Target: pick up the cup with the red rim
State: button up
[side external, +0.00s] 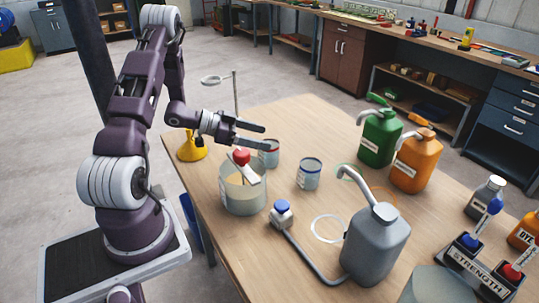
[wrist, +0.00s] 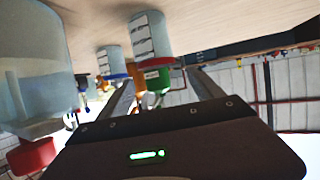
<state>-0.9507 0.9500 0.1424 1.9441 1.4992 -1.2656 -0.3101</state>
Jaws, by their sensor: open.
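The cup with the red rim (side external: 268,154) stands on the wooden table, just below my gripper's fingers in the side view. It also shows in the wrist view (wrist: 150,35), which is upside down, with its red rim between and ahead of the fingers. My gripper (side external: 265,137) is open and empty, pointing roughly level; its two fingers also show in the wrist view (wrist: 162,77). I cannot tell the exact gap to the cup. A similar cup with a blue rim (side external: 309,174) stands to the right and nearer the side camera; it also shows in the wrist view (wrist: 113,58).
A large glass jar (side external: 241,197) with a red knob stands close beside the gripper. Grey (side external: 375,245), green (side external: 379,140) and orange (side external: 416,162) jugs stand to the right. The back table corner is clear.

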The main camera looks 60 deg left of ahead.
aim_at(270, 154)
jog(key=w+f, duration=0.1)
jog(key=w+d+f, duration=0.1)
jog(key=w+f, duration=0.1)
jog(key=w+d+f, duration=0.1)
jog(key=w+f, duration=0.1)
jog(key=shift+w+d, duration=0.25)
jog(key=shift+r, duration=0.1)
jog(key=shift+c, duration=0.3)
